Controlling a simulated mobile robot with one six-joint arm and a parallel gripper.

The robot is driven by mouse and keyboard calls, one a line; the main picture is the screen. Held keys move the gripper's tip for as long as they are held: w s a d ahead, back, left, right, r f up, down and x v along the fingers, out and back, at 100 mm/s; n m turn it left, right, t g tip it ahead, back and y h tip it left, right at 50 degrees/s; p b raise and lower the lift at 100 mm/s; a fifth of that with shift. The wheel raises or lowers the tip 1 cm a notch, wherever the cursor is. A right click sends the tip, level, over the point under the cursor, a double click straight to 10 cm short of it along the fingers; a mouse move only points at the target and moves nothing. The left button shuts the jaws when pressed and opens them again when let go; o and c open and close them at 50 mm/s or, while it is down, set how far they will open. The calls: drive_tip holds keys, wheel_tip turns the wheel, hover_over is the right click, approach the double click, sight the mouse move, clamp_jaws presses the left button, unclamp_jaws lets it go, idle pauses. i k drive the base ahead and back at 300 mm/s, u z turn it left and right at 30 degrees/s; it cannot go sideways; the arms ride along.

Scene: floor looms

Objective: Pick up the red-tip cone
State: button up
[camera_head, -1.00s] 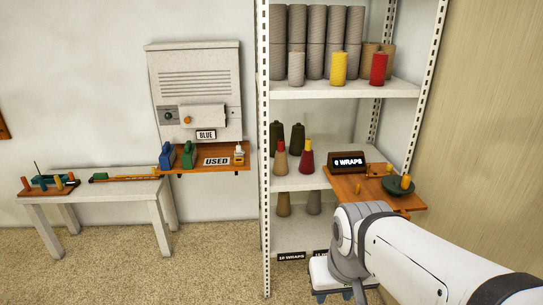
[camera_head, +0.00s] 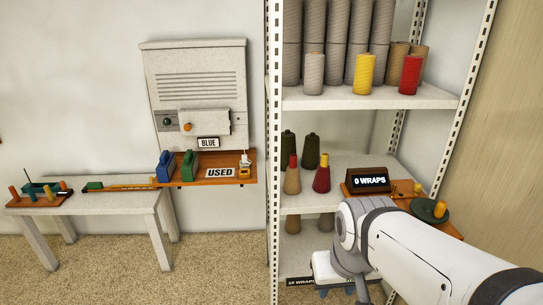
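The red-tip cone (camera_head: 292,180) is tan with a red top. It stands upright on the middle shelf, at the left near the shelf's front post. A red cone with a yellow tip (camera_head: 322,177) stands just to its right. My gripper (camera_head: 335,292) points down at the bottom of the view, below and right of the cone and apart from it. My arm partly covers it, and its finger opening is too small to make out.
Two dark green cones (camera_head: 311,152) stand behind. A "0 WRAPS" sign (camera_head: 368,181) and an orange board (camera_head: 447,227) are on the right of the middle shelf (camera_head: 300,203). The upper shelf (camera_head: 380,101) holds spools. A shelf post (camera_head: 274,150) rises at the left.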

sight(292, 186)
drive_tip(key=i, duration=1.05)
drive_tip(key=z, duration=0.05)
